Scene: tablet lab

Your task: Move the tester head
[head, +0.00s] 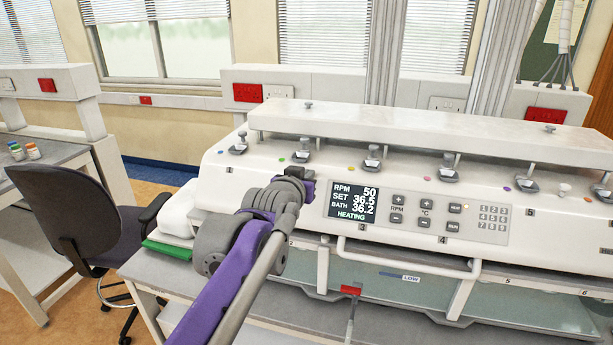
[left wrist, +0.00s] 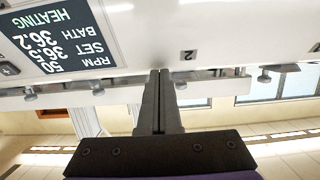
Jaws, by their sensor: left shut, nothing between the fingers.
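The tester head (head: 270,168) is the long white upper body of the tester. Its front carries a lit display (head: 353,205) reading RPM 50, SET 36.5, BATH 36.2 and HEATING. A white bar handle (head: 405,263) runs along its lower front edge, below the display and keypad. My left gripper (head: 301,174) is in front of the head, left of the display. In the left wrist view its two fingers (left wrist: 159,76) are shut together and empty, pointing at the white front near the number 2. Whether the fingertips touch it I cannot tell. My right gripper is not in view.
Below the head is a clear water bath (head: 390,285) marked LOW, with a red-handled tap (head: 351,290). A dark chair (head: 65,205) stands at the left. A green item (head: 168,249) and a white bundle (head: 177,215) lie on the bench left of the tester.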

